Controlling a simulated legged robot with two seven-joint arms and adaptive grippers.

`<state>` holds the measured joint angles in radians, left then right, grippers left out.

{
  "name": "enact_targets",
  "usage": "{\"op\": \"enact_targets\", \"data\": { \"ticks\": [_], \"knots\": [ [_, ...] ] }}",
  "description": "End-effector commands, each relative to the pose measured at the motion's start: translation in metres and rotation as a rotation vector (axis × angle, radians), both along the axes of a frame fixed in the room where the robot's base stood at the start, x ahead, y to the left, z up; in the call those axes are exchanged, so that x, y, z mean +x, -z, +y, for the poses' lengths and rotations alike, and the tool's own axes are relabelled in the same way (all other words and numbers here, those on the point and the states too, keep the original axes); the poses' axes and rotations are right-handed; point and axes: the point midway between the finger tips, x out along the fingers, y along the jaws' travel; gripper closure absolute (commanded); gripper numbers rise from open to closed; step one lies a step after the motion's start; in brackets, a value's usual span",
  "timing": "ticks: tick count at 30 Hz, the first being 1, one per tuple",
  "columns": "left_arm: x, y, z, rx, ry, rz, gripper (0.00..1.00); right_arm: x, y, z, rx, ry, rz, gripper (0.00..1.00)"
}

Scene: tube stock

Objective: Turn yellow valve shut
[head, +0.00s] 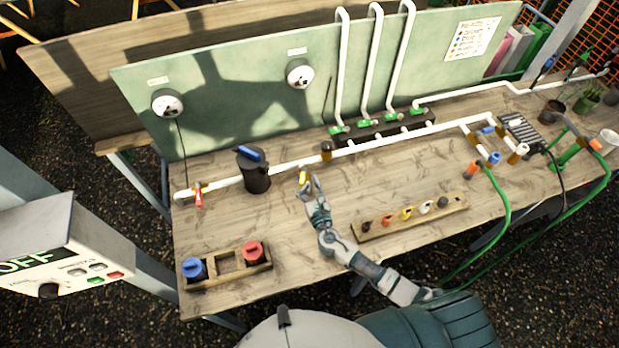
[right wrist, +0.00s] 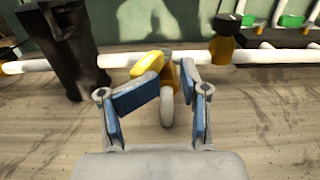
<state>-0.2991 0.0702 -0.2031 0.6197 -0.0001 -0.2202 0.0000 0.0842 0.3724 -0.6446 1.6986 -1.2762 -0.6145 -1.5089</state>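The yellow valve (right wrist: 149,64) sits on the white pipe (right wrist: 113,61), with its yellow handle angled up to the right in the right wrist view. In the head view, the yellow of the valve (head: 304,176) shows just past the fingertips of my right gripper (head: 309,186). In the right wrist view my right gripper (right wrist: 165,82) is open, its two blue-padded fingers spread either side of the valve's lower part. I cannot tell whether either finger touches it. A short white pipe end points toward the gripper below the valve. My left gripper is not in view.
A black filter canister (head: 254,172) with a blue top stands left of the valve. A brown-bodied fitting (head: 326,152) is to the right. A red-handled valve (head: 199,195) is farther left. A wooden rack of coloured pieces (head: 411,217) lies to the right on the table.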

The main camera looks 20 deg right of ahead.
Motion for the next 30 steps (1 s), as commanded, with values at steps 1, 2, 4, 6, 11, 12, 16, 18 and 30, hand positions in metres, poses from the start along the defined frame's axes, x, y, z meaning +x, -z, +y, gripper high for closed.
{"op": "enact_targets", "data": {
  "ticks": [1,2,4,6,11,12,16,18,30],
  "knots": [
    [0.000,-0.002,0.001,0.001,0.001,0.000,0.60,-0.004,0.000,0.003,0.001,-0.001,0.001,0.56],
    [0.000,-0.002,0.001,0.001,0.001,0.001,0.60,-0.007,-0.001,0.004,0.000,-0.002,0.001,0.56],
    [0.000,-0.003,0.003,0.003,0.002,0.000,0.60,-0.012,-0.001,0.007,0.000,-0.001,0.000,0.56],
    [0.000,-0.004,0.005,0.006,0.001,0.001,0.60,-0.017,0.000,0.008,0.001,-0.001,0.002,0.56],
    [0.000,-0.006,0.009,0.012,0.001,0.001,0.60,-0.028,0.000,0.012,0.002,-0.001,0.001,0.56],
    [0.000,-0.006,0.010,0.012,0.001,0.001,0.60,-0.031,0.000,0.014,0.002,-0.001,0.001,0.56],
    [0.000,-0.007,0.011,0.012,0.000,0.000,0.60,-0.040,0.000,0.017,0.002,-0.001,0.001,0.56],
    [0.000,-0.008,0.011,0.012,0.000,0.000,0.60,-0.045,0.000,0.019,0.002,-0.001,0.001,0.56],
    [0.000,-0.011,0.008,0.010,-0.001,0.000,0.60,-0.073,0.000,0.032,0.001,-0.001,0.001,0.56]
  ]
}}
